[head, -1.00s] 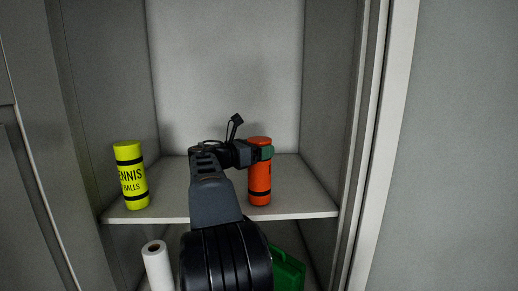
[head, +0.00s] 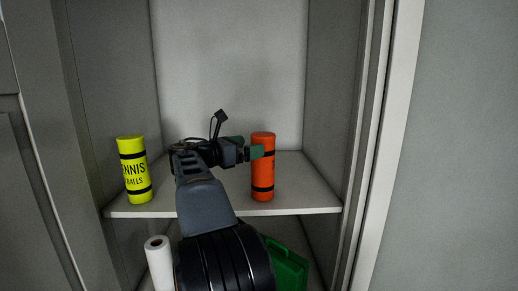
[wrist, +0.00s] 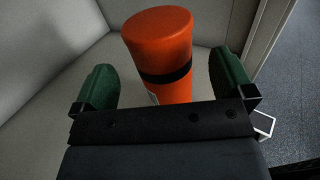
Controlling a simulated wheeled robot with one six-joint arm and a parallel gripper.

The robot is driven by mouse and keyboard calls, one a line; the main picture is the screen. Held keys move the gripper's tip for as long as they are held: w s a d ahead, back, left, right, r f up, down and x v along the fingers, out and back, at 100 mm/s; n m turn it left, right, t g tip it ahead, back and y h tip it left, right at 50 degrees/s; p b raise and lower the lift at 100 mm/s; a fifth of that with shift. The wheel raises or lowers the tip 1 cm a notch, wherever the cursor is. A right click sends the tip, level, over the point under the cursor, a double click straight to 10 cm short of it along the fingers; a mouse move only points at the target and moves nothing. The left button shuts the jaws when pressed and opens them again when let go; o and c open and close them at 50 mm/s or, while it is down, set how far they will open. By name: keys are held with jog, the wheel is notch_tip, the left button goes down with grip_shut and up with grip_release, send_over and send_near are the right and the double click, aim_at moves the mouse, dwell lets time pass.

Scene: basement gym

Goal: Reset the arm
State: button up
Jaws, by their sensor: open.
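My gripper (wrist: 168,92) is open, with its two green fingertips apart. In the wrist view an orange cylinder with black bands (wrist: 160,55) stands upright ahead of the palm, its near part in the space between the fingers. In the head view the gripper (head: 250,150) is at the upper left side of the orange cylinder (head: 263,172), which stands on the right part of a white shelf (head: 300,205). I cannot tell from these views whether a finger touches it. My arm hides part of the shelf's middle.
A yellow tennis ball can (head: 134,170) stands at the shelf's left end. Below are a white roll (head: 159,265) and a green case (head: 290,268). Cabinet side walls (head: 335,95) close in on both sides. Free space lies above the shelf.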

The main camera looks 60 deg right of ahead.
jog(key=b+v, duration=0.1)
jog(key=v, duration=0.7)
jog(key=shift+a, duration=0.15)
